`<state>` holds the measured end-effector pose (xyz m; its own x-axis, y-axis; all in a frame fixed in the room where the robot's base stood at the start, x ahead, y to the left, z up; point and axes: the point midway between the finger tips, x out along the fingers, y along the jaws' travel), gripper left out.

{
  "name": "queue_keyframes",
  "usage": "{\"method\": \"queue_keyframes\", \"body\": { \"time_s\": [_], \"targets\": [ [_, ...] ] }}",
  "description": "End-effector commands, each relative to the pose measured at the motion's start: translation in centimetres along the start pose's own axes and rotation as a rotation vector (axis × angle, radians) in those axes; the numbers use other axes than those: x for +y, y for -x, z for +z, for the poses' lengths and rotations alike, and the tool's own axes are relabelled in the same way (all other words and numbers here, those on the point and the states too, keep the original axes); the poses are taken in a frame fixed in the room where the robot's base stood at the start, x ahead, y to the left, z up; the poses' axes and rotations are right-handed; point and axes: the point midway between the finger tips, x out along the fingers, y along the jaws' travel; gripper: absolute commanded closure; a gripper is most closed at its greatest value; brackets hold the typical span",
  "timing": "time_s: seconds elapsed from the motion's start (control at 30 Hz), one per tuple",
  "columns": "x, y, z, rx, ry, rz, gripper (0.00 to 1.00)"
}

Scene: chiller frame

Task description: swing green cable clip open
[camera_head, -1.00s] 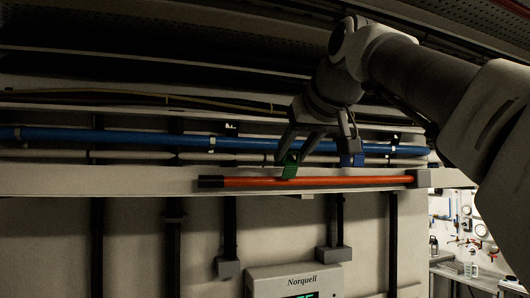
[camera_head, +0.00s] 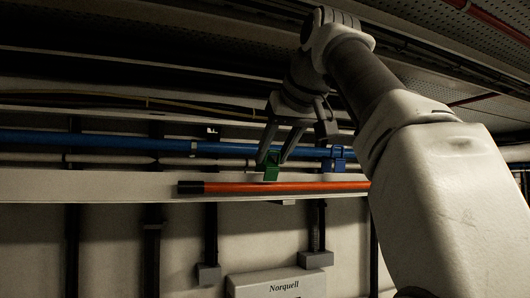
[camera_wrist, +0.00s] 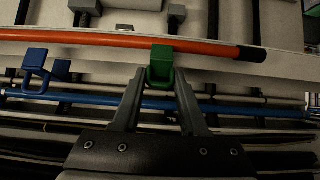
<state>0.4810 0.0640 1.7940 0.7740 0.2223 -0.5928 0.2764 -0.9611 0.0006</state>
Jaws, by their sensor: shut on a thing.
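The green cable clip (camera_head: 271,173) sits at the orange tube on the pale rail in the head view. In the wrist view the green clip (camera_wrist: 161,56) is a block at the orange tube with a loop extending from it between my fingertips. My gripper (camera_head: 274,157) reaches down to the clip from above; in the wrist view my gripper (camera_wrist: 160,80) is shut on the clip's loop. The fingers hide part of the loop, so how far it is swung is hard to tell.
An orange tube (camera_head: 290,187) with a black end runs along the rail. A blue clip (camera_head: 337,158) stands to the right of the green one, near a long blue pipe (camera_head: 100,140). A Norquell box (camera_head: 280,286) is below. Shelves and pipes crowd the area above.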

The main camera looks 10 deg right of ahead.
Motion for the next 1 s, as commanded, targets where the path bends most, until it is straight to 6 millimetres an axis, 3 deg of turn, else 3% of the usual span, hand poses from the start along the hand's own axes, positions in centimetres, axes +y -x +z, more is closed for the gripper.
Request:
{"method": "queue_keyframes", "body": {
  "time_s": [0.23, 0.27, 0.37, 0.73, 1.0],
  "targets": [
    [0.2, 0.0, 0.0, 0.002, -0.001, 0.007, 1.00],
    [0.2, 0.1, 0.0, 0.002, -0.001, 0.007, 0.56],
    [0.2, 0.0, 0.0, 0.002, -0.001, 0.005, 0.40],
    [0.1, 0.4, -0.1, 0.003, 0.000, 0.003, 0.40],
    [0.2, 3.3, -0.1, 0.004, -0.002, 0.006, 0.40]
  ]
}}
